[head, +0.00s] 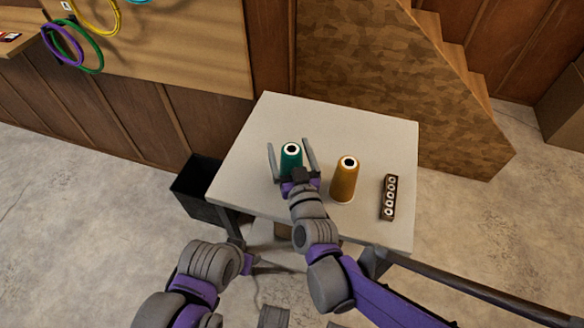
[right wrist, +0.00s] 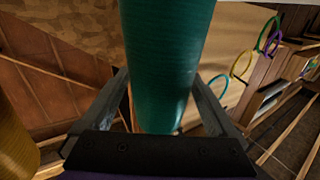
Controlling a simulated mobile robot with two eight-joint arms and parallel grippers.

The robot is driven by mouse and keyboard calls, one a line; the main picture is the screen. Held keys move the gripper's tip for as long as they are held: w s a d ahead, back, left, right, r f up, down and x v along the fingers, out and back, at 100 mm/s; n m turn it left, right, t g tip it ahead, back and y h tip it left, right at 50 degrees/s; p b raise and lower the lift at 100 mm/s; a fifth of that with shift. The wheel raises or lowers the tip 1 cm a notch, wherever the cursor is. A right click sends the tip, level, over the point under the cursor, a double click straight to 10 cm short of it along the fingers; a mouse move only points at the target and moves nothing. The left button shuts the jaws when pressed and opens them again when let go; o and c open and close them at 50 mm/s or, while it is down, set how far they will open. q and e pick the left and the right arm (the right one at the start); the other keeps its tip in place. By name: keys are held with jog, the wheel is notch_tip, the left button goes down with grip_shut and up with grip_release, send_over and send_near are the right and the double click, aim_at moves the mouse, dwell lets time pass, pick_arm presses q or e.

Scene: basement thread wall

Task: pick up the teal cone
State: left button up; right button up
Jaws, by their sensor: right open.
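The teal cone (head: 291,157) stands upright on the pale table (head: 262,120), its light top with a dark hole facing up. My right gripper (head: 288,145) is open, with one finger on each side of the cone. In the right wrist view the teal cone (right wrist: 167,60) fills the middle, between the spread fingers of my right gripper (right wrist: 160,85). The cone's lower front is hidden by the gripper in the head view. My left arm is low, in front of the table; its jaws (head: 243,258) are not clear.
An orange-brown cone (head: 345,180) stands just right of my right gripper, and also shows in the right wrist view (right wrist: 15,130). A dark rack with several round holes (head: 389,197) lies farther right. A black bin (head: 197,190) is left of the table. The table's back is clear.

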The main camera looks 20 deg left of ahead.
jog(key=shift+w+a, duration=0.15)
jog(key=shift+w, duration=0.15)
grip_shut()
dwell(0.3)
jog(key=shift+r, duration=0.15)
